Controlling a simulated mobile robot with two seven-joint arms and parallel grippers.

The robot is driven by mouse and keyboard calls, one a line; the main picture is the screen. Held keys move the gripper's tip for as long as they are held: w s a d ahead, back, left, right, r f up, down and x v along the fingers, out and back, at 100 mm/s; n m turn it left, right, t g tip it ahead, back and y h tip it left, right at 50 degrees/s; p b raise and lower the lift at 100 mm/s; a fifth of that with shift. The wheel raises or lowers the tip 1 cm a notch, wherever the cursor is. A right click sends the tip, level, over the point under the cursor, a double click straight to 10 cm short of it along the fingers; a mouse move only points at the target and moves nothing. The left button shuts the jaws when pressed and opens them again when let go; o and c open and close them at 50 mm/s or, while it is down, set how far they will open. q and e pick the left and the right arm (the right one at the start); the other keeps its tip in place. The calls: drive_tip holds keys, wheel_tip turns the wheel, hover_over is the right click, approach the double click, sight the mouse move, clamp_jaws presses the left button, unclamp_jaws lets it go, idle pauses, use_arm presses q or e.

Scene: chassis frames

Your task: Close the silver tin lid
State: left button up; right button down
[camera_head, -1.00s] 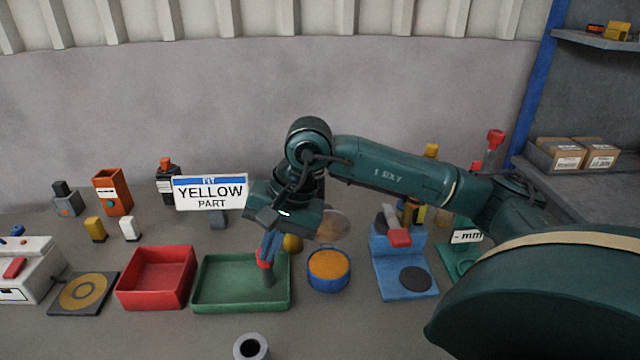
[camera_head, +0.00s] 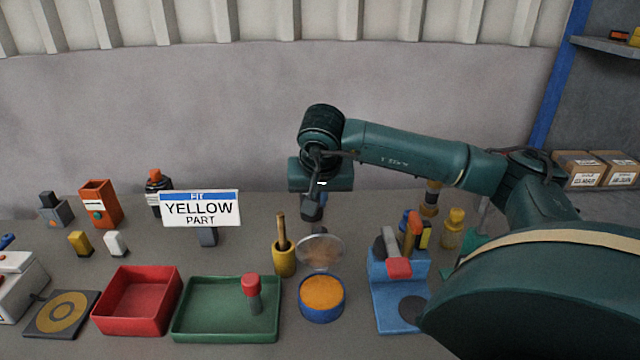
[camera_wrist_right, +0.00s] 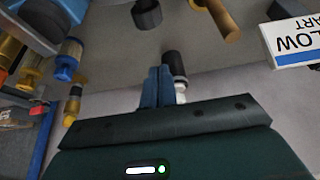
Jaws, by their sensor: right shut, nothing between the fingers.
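A round blue tin (camera_head: 321,312) with an orange top surface stands on the bench, right of the green tray. Its grey, see-through-looking lid (camera_head: 320,251) stands open, tilted up at the back rim. My right gripper (camera_head: 312,213) points down above and behind the lid, apart from it. In the right wrist view its blue fingers (camera_wrist_right: 157,72) are together with nothing between them. I cannot make out the tin or its lid clearly in that view. My left gripper is not in view.
A yellow cup (camera_head: 284,262) with a wooden stick stands left of the lid. A red-capped peg (camera_head: 252,294) stands in the green tray (camera_head: 190,338). A blue fixture (camera_head: 385,318) stands on the right. A sign (camera_head: 200,208) and red tray (camera_head: 115,325) are left.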

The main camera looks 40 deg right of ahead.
sight(320, 244)
use_arm(q)
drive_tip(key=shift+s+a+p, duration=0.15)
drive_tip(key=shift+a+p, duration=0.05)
drive_tip(key=shift+p, duration=0.45)
use_arm(e)
drive_tip(key=f, duration=0.1)
drive_tip(key=s+a+f, duration=0.1)
drive_tip(key=s+f, duration=0.1)
drive_tip(key=shift+a, duration=0.4)
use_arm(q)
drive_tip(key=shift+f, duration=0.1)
use_arm(e)
drive_tip(key=shift+f, duration=0.1)
